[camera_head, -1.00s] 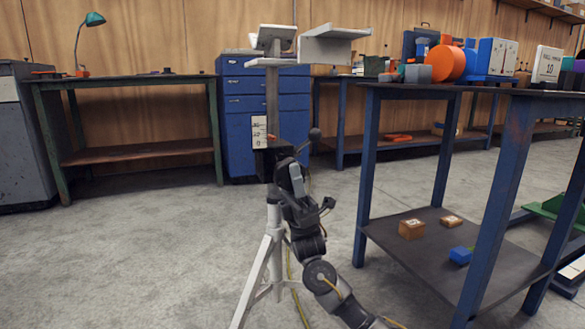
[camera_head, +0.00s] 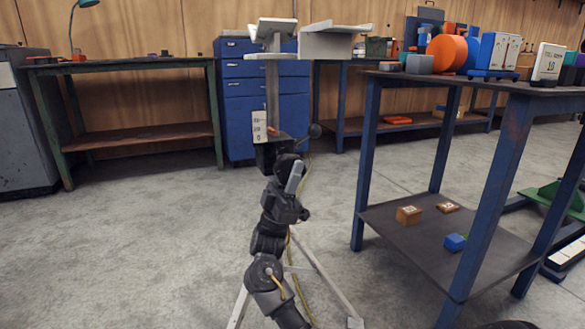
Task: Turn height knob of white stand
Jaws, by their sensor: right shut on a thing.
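A black ball-ended lever (camera_head: 314,131) sticks out on the right of the collar. My right gripper (camera_head: 284,158) is at the collar, shut on what seems to be the height knob. Its fingertips and the knob are mostly hidden by the gripper body. My left gripper is not in view.
A blue-legged table (camera_head: 520,90) stands close on the right, with boxes on top and small blocks on its lower shelf. A blue drawer cabinet (camera_head: 240,120) and a green-legged bench (camera_head: 130,68) stand behind. The floor to the left is clear.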

